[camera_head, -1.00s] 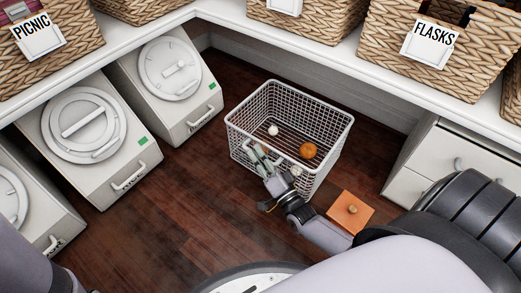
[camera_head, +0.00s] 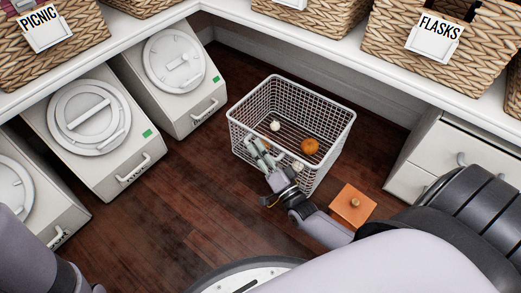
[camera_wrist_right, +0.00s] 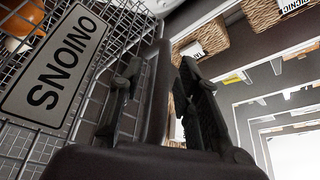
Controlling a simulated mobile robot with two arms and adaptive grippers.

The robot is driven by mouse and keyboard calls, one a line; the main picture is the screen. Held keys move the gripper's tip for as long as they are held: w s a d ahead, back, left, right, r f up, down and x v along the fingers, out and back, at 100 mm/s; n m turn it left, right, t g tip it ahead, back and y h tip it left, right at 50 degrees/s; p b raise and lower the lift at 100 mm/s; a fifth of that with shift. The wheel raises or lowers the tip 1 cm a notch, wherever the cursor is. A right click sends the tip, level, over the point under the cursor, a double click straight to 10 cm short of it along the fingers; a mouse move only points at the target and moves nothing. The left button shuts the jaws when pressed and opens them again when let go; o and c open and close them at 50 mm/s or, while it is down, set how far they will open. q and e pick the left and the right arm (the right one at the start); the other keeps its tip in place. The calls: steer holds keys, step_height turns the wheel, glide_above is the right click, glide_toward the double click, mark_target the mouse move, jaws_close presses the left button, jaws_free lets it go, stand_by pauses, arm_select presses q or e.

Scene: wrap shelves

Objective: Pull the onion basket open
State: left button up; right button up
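The onion basket (camera_head: 342,130) is a white wire basket standing on the dark floor. It holds an orange onion (camera_head: 310,146) and small pale ones (camera_head: 275,126). My right gripper (camera_head: 262,152) is at its near wall, close to the front rim. In the right wrist view, the grey "ONIONS" label (camera_wrist_right: 58,75) hangs on the basket's wires beside my right gripper's dark fingers (camera_wrist_right: 160,90). A dark upright bar shows between the fingers. I cannot tell whether they grip the basket. My left arm shows at the lower left; its gripper is out of view.
White bins (camera_head: 95,125) with round lids stand at left. An orange box (camera_head: 352,205) lies right of my forearm, with white drawers (camera_head: 450,150) beyond. Wicker baskets (camera_head: 425,50) line the shelf (camera_head: 330,50) above. The floor (camera_head: 170,215) before the onion basket is clear.

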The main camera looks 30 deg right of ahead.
steer(key=v, duration=1.2)
stand_by(0.4)
